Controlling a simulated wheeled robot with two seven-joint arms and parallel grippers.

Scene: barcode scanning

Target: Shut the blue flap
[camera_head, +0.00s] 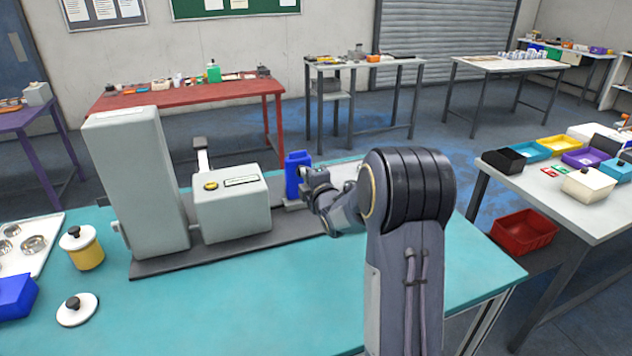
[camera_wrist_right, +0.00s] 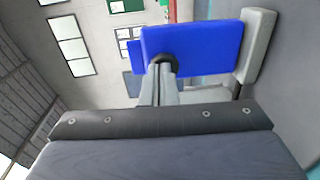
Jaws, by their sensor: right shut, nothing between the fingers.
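The blue flap (camera_head: 293,172) stands upright on a small grey mount (camera_head: 294,206) at the right end of a dark base plate on the teal table. In the right wrist view the flap (camera_wrist_right: 200,48) is a broad blue panel beside a light grey block (camera_wrist_right: 257,45). My right gripper (camera_head: 318,188) is just right of the flap in the head view, partly hidden by its own wrist. Its fingers (camera_wrist_right: 162,66) are closed, empty, and lie in front of the panel. I cannot tell whether they touch it. My left gripper is out of view.
A grey machine with a tall column (camera_head: 135,185) and a low box (camera_head: 232,208) stands left of the flap. A yellow lidded jar (camera_head: 86,255), a loose white lid (camera_head: 77,310) and a blue bin (camera_head: 15,297) are at left. The table's front middle (camera_head: 230,310) is clear.

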